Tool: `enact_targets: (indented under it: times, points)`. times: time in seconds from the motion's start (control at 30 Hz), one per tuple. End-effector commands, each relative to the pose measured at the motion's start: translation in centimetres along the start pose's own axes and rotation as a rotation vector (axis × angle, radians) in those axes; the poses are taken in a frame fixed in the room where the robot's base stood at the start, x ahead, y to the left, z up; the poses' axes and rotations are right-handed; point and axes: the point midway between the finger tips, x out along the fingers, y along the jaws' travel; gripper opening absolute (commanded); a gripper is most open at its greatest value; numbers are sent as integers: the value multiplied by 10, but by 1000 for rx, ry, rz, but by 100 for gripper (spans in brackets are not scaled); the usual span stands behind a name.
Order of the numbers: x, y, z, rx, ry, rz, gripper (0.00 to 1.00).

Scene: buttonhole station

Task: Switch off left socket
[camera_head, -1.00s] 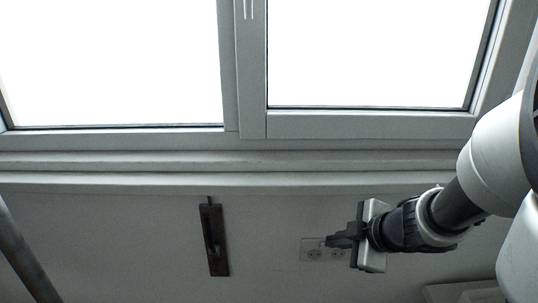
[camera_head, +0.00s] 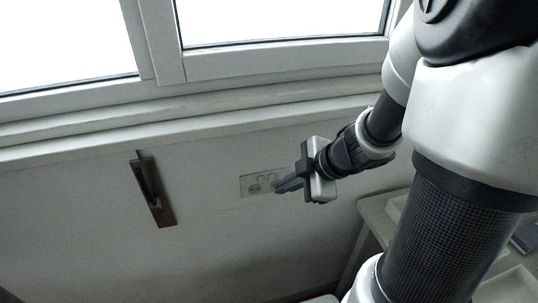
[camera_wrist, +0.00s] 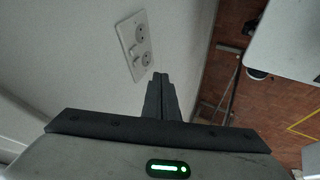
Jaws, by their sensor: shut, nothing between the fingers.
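A pale double socket plate (camera_head: 247,185) is on the wall below the window. Its left socket (camera_head: 253,188) shows, with small pale switches beside it; the right socket is mostly hidden behind my fingers. In the wrist view the plate (camera_wrist: 126,33) shows two round outlets, the left socket (camera_wrist: 140,33) being the farther one, with small raised switches. The switch positions are too small to tell. My gripper (camera_head: 279,187) is shut and empty, its fingers pointing left in front of the plate's right part.
A dark wooden piece (camera_head: 153,192) hangs on the wall left of the socket. The window sill (camera_head: 180,128) runs above. A pale table (camera_head: 375,212) stands at the right. Brick-coloured floor (camera_wrist: 270,105) shows in the wrist view.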

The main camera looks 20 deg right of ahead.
Motion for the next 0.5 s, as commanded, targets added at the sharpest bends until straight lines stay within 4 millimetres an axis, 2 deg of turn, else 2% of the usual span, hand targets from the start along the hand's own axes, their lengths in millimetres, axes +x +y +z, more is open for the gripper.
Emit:
enact_targets:
  times: [0.03,0.27,0.33,0.5]
  points:
    - [18,-4,2,-1,3,-5,0]
    - [65,-3,2,-1,1,-3,0]
    - [65,12,-1,-4,1,0,0]
    - [72,30,-2,-2,0,-1,0]
